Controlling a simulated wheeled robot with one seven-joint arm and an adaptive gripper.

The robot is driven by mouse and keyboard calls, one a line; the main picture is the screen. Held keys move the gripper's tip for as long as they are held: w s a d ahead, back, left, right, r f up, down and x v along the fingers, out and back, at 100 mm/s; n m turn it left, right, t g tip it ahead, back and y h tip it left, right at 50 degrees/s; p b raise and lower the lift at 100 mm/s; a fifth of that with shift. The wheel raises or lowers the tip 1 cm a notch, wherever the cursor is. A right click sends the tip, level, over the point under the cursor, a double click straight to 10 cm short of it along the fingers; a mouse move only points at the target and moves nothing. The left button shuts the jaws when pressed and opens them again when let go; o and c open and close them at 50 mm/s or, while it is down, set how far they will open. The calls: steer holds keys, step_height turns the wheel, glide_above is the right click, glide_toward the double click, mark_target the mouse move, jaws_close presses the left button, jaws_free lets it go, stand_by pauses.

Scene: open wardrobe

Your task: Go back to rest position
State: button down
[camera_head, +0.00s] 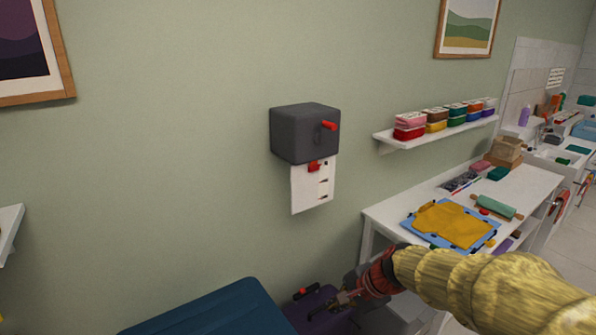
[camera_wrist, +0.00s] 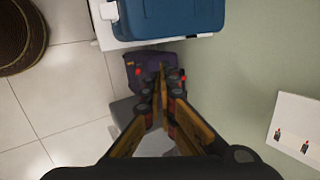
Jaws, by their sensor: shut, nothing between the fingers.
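My gripper (camera_head: 335,302) is at the lower middle of the head view, at the end of my yellow-sleeved arm. In the wrist view my gripper (camera_wrist: 160,72) points down the picture's middle with its fingers together and nothing between them. Beyond the fingertips is a dark purple item (camera_wrist: 148,62) with red parts, which also shows in the head view (camera_head: 308,312) below the wall box. I cannot tell whether my gripper touches it.
A dark grey wall box (camera_head: 303,135) with a red lever hangs above a white panel (camera_head: 312,187). A blue item (camera_head: 215,312) stands at lower left. A white table (camera_head: 385,215) with a yellow cloth (camera_head: 450,224) is right. A shelf (camera_head: 400,140) holds several colored boxes.

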steer(key=s+d+r+n+h, duration=0.1)
steer(key=s+d+r+n, duration=0.2)
steer(key=s, duration=0.5)
steer(key=s+d+r+n+h, duration=0.2)
steer(key=s+d+r+n, duration=0.1)
steer(key=s, duration=0.5)
steer(key=s+d+r+n+t+h, duration=0.1)
steer(key=s+d+r+n, duration=0.2)
steer(key=s+n, duration=0.2)
steer(key=s, duration=0.3)
steer(key=shift+s+d+n+h, duration=0.3)
steer(key=shift+s, duration=0.05)
steer(key=shift+r, duration=0.1)
